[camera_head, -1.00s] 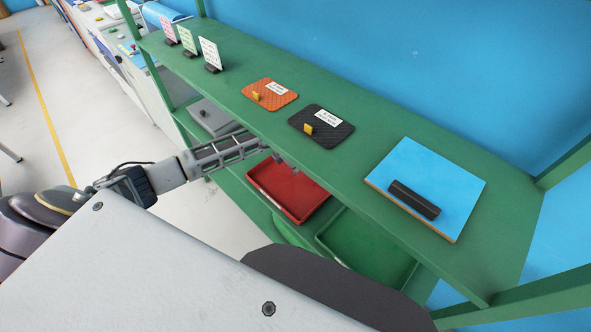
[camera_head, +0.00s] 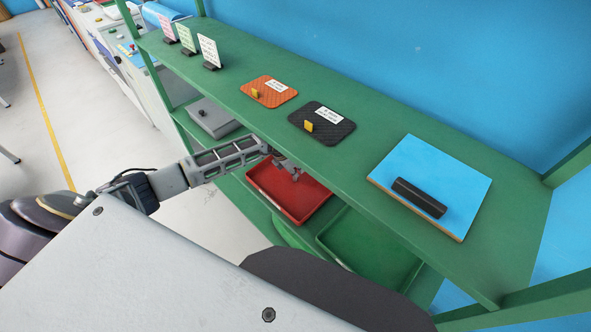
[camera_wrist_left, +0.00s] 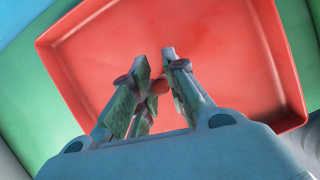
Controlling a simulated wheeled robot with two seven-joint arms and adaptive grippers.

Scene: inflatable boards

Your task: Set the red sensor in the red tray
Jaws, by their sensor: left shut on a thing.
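My left gripper (camera_head: 293,174) is over the red tray (camera_head: 262,196) on the lower shelf, reaching in beneath the upper shelf's front edge. In the left wrist view its fingers (camera_wrist_left: 163,75) are shut on a small rounded red thing, which looks like the red sensor (camera_wrist_left: 160,86). The fingers hide most of it. The red tray (camera_wrist_left: 95,60) fills most of that view behind the fingers, and its visible floor looks bare. I cannot tell how high the sensor is above the floor. My right gripper is not in view.
A green tray (camera_head: 365,255) lies right of the red one, and a grey box (camera_head: 213,118) to its left. The upper green shelf (camera_head: 375,140) overhangs them, holding an orange pad (camera_head: 270,93), a black pad (camera_head: 325,128), a blue board (camera_head: 430,175) and several cards.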

